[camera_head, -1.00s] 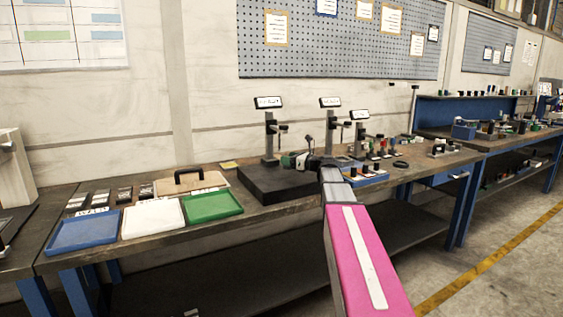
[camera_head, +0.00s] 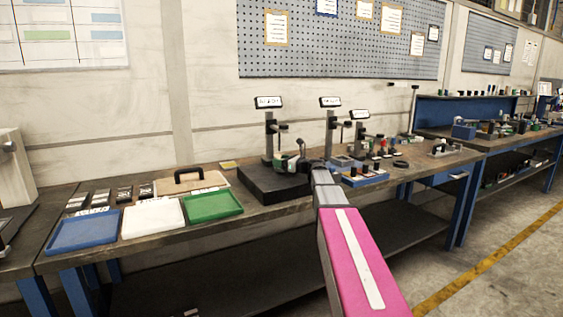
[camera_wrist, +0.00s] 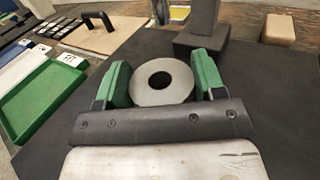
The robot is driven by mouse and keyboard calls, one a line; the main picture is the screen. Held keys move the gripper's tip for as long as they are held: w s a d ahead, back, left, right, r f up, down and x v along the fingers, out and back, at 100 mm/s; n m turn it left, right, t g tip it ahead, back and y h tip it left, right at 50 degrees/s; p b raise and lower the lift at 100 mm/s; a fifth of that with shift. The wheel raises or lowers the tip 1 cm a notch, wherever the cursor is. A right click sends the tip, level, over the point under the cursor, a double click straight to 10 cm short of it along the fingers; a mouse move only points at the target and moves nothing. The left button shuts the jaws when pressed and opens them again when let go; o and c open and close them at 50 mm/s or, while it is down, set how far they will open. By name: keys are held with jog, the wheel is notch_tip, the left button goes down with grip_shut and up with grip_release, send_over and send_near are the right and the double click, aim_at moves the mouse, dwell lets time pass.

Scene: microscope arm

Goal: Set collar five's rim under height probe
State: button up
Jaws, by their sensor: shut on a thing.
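My gripper (camera_wrist: 161,76) has green fingers closed on the two sides of a grey ring-shaped collar (camera_wrist: 181,92) with a round centre hole. No number shows on the collar. In the head view my gripper (camera_head: 288,165) is low over the dark plate (camera_head: 262,190), in front of the nearest gauge stand. That stand has a grey post (camera_head: 269,138), a display (camera_head: 268,101) and a height probe on a short side arm (camera_head: 282,126). In the wrist view the post (camera_wrist: 203,14) and its base stand just beyond the collar; the probe tip is not visible there. I cannot tell whether the collar touches the plate.
Green (camera_head: 213,206), white (camera_head: 152,218) and blue (camera_head: 84,231) trays lie left of the plate. A board with a black handle (camera_head: 190,188) lies behind them. Two more gauge stands and a blue rack (camera_head: 364,180) are to the right. The plate is clear around the collar.

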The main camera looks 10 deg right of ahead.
jog(key=shift+f, duration=0.25)
jog(key=o, duration=1.4)
jog(key=shift+o, duration=0.2)
jog(key=shift+r, duration=0.15)
jog(key=v, duration=1.2)
jog(key=shift+r, duration=0.4)
